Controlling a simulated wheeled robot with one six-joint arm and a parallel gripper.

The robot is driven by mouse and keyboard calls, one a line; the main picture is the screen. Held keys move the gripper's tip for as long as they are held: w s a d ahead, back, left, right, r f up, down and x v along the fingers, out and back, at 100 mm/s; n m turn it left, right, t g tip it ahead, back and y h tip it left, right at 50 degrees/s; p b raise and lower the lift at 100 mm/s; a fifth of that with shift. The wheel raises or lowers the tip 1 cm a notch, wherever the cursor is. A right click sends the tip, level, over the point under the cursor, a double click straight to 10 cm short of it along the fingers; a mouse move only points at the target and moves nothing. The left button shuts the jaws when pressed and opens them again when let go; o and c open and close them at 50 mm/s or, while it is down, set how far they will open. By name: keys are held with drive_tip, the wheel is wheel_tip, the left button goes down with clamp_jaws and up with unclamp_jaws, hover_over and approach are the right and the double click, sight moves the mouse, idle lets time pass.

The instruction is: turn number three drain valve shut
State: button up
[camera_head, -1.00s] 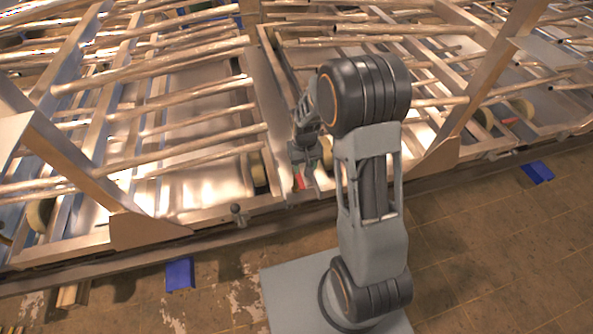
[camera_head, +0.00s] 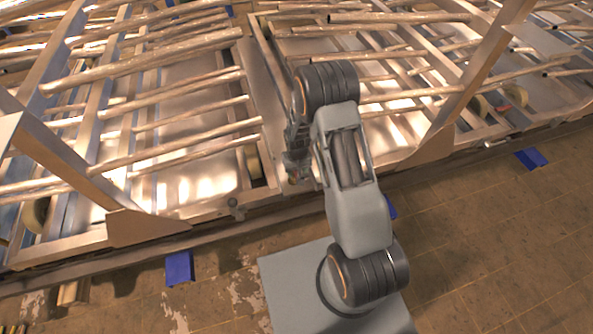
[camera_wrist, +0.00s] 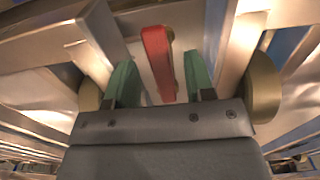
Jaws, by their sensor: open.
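A red valve handle (camera_wrist: 158,62) shows in the wrist view, pointing away from my gripper between its fingers. My gripper (camera_wrist: 160,82) is open, with one green fingertip on each side of the handle. In the head view my gripper (camera_head: 296,176) is low at the frame's front rail, and the handle there is hidden by my arm.
Metal frames with long tubes (camera_head: 190,112) fill the back. A slanted beam (camera_head: 465,85) rises right of my arm, and another stands at left. Round tan discs (camera_wrist: 262,88) flank the gripper. Blue blocks (camera_head: 179,268) lie on the floor in front. Another red handle (camera_head: 506,107) shows at far right.

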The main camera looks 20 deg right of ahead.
drive_tip(key=shift+f, duration=0.4)
drive_tip(key=shift+c, duration=0.5)
clamp_jaws()
